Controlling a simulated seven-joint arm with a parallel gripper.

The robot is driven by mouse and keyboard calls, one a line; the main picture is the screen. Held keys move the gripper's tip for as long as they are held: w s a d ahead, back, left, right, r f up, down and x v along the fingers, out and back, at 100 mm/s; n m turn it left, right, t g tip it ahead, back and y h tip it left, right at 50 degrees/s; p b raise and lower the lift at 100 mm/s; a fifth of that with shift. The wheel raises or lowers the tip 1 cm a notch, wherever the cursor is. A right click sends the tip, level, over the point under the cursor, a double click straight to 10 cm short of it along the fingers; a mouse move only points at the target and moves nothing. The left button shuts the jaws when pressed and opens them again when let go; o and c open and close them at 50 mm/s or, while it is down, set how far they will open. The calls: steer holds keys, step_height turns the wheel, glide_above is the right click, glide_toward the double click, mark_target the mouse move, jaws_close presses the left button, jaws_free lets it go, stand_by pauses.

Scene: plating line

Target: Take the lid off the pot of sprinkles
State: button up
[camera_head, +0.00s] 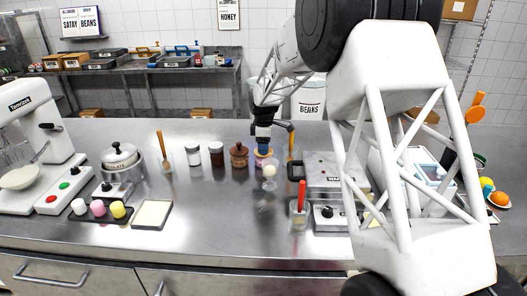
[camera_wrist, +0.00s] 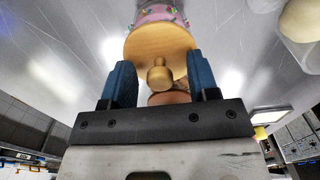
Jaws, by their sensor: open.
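The pot of sprinkles (camera_head: 261,162) stands on the steel counter, mostly hidden under my gripper in the head view. In the wrist view its pink, sprinkle-dotted wall (camera_wrist: 158,13) shows at the top. Its round tan wooden lid (camera_wrist: 150,45) is on it, with a small round knob (camera_wrist: 159,76) facing my gripper. My gripper (camera_wrist: 161,82) is open, with one blue finger on each side of the knob. Visible gaps separate the fingers from the knob. In the head view my gripper (camera_head: 263,142) points down just above the lid.
A pale ball on a stand (camera_head: 269,171) is just in front. A grey press-like machine (camera_head: 322,178) is on the right.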

stand_by(0.4)
steer(key=c, duration=1)
steer(key=shift+r, duration=5.05)
